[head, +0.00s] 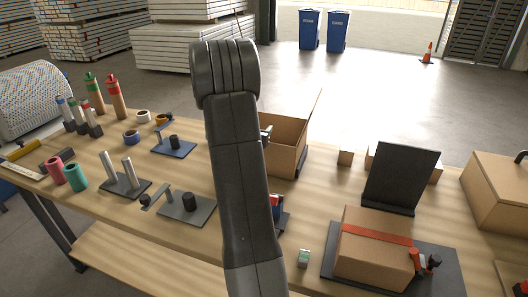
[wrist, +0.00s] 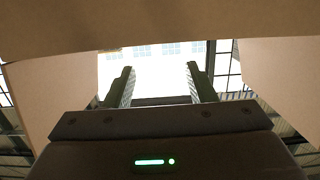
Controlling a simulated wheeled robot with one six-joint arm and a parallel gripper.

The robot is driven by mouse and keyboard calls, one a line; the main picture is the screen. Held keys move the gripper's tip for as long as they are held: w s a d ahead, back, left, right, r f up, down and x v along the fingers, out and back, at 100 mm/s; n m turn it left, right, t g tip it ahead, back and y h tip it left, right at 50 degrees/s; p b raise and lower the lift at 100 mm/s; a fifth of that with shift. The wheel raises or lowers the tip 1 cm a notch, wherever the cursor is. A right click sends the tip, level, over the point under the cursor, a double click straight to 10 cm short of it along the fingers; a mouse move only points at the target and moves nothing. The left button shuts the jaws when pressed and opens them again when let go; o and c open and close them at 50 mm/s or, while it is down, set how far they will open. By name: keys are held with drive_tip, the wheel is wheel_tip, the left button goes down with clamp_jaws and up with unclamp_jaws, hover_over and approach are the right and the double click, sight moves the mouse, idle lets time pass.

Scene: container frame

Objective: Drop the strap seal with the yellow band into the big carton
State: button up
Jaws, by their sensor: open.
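The big carton (head: 287,142) stands open near the back middle of the table, with one flap raised. My arm covers its left part in the head view. My gripper (wrist: 160,88) shows in the wrist view with its two fingers spread and nothing visible between them. Brown cardboard (wrist: 160,28) spans the top of that view, with more cardboard at both sides. In the head view my gripper is mostly hidden behind my arm, by the carton's left side. I cannot make out a strap seal with a yellow band in either view.
A taped carton (head: 372,262) lies on a dark plate at the front right, with a black upright panel (head: 400,178) behind it. A small green-and-white item (head: 303,258) lies left of it. Metal fixtures (head: 187,207), rolls and bottles fill the left side.

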drive_tip(key=v, duration=0.5)
drive_tip(key=shift+s+b, duration=0.1)
drive_tip(key=shift+b, duration=0.2)
drive_tip(key=r+p+x, duration=0.2)
drive_tip(key=p+x, duration=0.3)
drive_tip(key=x, duration=0.8)
drive_tip(key=shift+w+r, duration=0.4)
drive_tip(key=shift+r, duration=0.05)
drive_tip(key=shift+d, duration=0.1)
